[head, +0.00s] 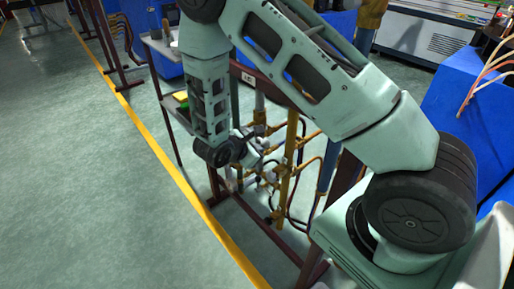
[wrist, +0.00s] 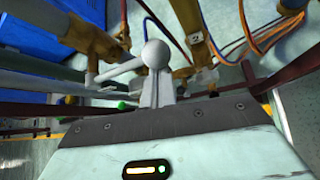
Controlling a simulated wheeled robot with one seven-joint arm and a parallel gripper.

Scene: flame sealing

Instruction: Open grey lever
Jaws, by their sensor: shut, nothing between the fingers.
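The grey lever (wrist: 122,69) is in the middle of the wrist view. It has a rounded grey hub and an arm that reaches to the left and down. My gripper (wrist: 157,78) is shut with nothing between its fingers. Its narrow grey fingers point at the hub and overlap it in the picture; I cannot tell whether they touch. In the head view my gripper (head: 251,150) is low among the pipes, partly hidden by my own wrist. The lever is too small to make out there.
Yellow-brown pipes (head: 291,160) and hoses stand close around my gripper on a dark red frame (head: 260,228). In the wrist view brown valve fittings (wrist: 197,48) and orange and blue hoses crowd the right. Open green floor (head: 75,160) lies left of the yellow line.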

